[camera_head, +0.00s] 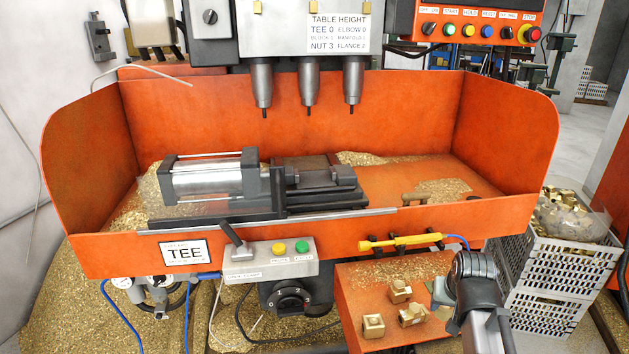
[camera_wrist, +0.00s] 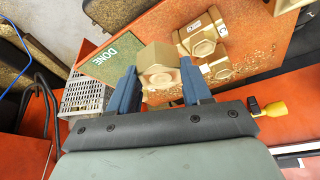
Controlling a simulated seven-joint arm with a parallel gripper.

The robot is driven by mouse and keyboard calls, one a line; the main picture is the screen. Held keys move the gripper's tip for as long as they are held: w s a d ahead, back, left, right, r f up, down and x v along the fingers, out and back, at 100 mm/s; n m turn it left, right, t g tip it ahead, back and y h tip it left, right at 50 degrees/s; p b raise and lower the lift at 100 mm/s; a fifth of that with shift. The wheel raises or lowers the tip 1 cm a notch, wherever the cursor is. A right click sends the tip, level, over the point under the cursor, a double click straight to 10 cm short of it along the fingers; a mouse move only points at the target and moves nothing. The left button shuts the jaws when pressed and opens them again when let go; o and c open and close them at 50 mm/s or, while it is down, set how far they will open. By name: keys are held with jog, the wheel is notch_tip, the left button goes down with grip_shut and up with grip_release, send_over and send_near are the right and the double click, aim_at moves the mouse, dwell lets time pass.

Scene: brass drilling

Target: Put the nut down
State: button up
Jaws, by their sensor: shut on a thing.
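My gripper (camera_wrist: 161,78) has its two blue fingers shut on a brass nut (camera_wrist: 158,56), which has a flat face and a round boss. In the wrist view the nut overlaps the edge of a green mat marked DONE (camera_wrist: 108,62). I cannot tell whether the nut touches the surface below.
Grey crates (camera_head: 555,262) stand at the right. The drilling machine's tray wall (camera_head: 330,235) and a yellow-handled tool (camera_head: 400,242) are behind the shelf.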

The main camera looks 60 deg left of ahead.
jog(key=w+d+f+m+t+h, duration=0.1)
jog(key=w+d+m, duration=0.3)
jog(key=d, duration=1.1)
jog(key=w+d+f+m+h, duration=0.1)
jog(key=w+d, duration=0.6)
jog(key=d, duration=0.7)
jog(key=w+d+f+m+t+h, duration=0.1)
jog(key=w+d+m, duration=0.3)
jog(key=d, duration=1.1)
jog(key=s+a+r+n+g+y, duration=0.1)
jog(key=a+r+n, duration=0.2)
jog(key=a, duration=1.1)
jog(key=a+r+n+y, duration=0.1)
jog(key=a+r+n, duration=0.15)
jog(key=a, duration=1.15)
jog(key=s+a+r+n+g+y, duration=0.1)
jog(key=a+r+n, duration=0.15)
jog(key=a, duration=1.05)
jog(key=s+a+r+n+g, duration=0.15)
jog(key=s+a+r, duration=0.55)
jog(key=a, duration=1.1)
jog(key=s+a+r+n+y, duration=0.15)
jog(key=s+a+r, duration=0.55)
jog(key=a, duration=1.2)
jog(key=s+a+r+n, duration=0.3)
jog(key=s+a+r, duration=0.4)
jog(key=a, duration=1.1)
jog(key=shift+w+f, duration=0.1)
jog(key=shift+f, duration=5.15)
jog(key=shift+d+f, duration=0.1)
